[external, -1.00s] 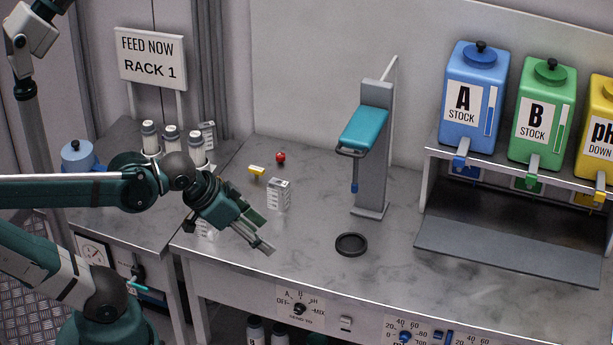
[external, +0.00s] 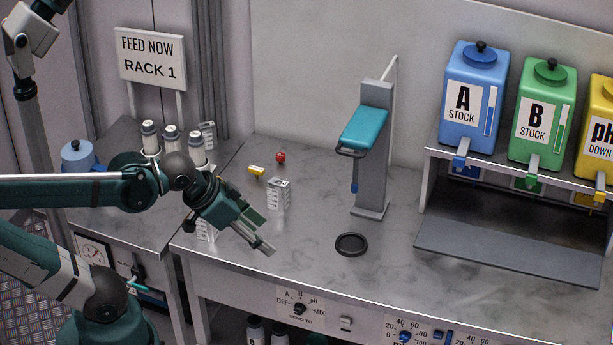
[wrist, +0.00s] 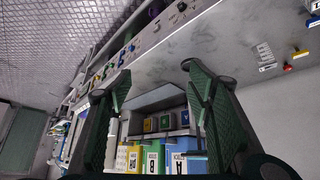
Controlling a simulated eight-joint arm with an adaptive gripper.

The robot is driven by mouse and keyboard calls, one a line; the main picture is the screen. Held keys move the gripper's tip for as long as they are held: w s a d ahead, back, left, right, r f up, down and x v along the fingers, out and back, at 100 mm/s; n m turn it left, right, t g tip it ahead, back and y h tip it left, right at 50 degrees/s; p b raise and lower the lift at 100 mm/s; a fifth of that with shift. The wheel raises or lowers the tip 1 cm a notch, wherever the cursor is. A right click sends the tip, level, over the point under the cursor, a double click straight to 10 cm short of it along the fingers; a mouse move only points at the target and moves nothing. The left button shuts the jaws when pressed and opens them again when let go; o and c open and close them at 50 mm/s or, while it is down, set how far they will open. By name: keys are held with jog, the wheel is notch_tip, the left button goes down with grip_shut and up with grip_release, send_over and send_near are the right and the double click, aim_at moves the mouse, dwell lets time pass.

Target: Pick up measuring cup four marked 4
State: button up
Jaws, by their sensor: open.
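Small clear measuring cups with dark markings stand on the left part of the bench. One cup (external: 278,195) stands upright to the right of my gripper, clear of it. Another cup (external: 206,230) is partly hidden behind my gripper. A third cup (external: 208,134) stands at the back near the white bottles. I cannot read which one is marked 4. In the wrist view a cup (wrist: 265,56) shows at the right. My gripper (external: 266,232) is open and empty above the bench's left front; its fingers also frame the wrist view (wrist: 144,80).
A black ring (external: 351,244) lies mid-bench before a teal-topped stand (external: 366,130). Stock containers, including blue A (external: 473,95), stand on a right-hand shelf. The centre front bench is clear.

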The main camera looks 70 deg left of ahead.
jog(key=shift+r, duration=0.1)
jog(key=m+g+p, duration=0.7)
jog(key=m+p, duration=0.3)
jog(key=p, duration=0.1)
send_over(278, 178)
jog(key=d, duration=0.3)
notch_tip(278, 178, down, 15)
jog(key=shift+s+a+f, duration=0.15)
jog(key=shift+s+f, duration=0.05)
jog(key=shift+s, duration=0.25)
jog(key=shift+f, duration=0.1)
jog(key=shift+f, duration=1.2)
